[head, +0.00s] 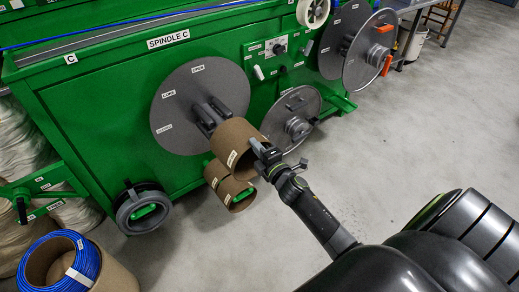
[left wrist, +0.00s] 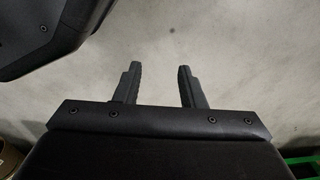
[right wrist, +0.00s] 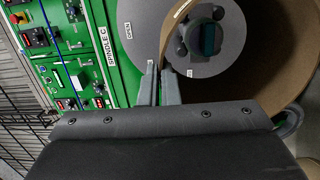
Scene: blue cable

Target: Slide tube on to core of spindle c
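Spindle C is a large grey disc (head: 185,110) on the green machine, with a dark grey pronged core (head: 208,112) sticking out of its middle. A brown cardboard tube (head: 238,143) is held level in front of it, its far end at the outer end of the core; how far they overlap is hidden. In the right wrist view the core (right wrist: 205,40) shows through the tube's opening, inside the brown wall (right wrist: 290,75). My right gripper (head: 262,155) is shut on the tube's near rim, fingers (right wrist: 160,85) either side of the wall. My left gripper (left wrist: 156,85) is open and empty above bare floor.
More brown tubes (head: 231,190) sit below the held one. A smaller grey disc (head: 292,118) and another spindle disc (head: 370,50) are at right. The floor at front is clear.

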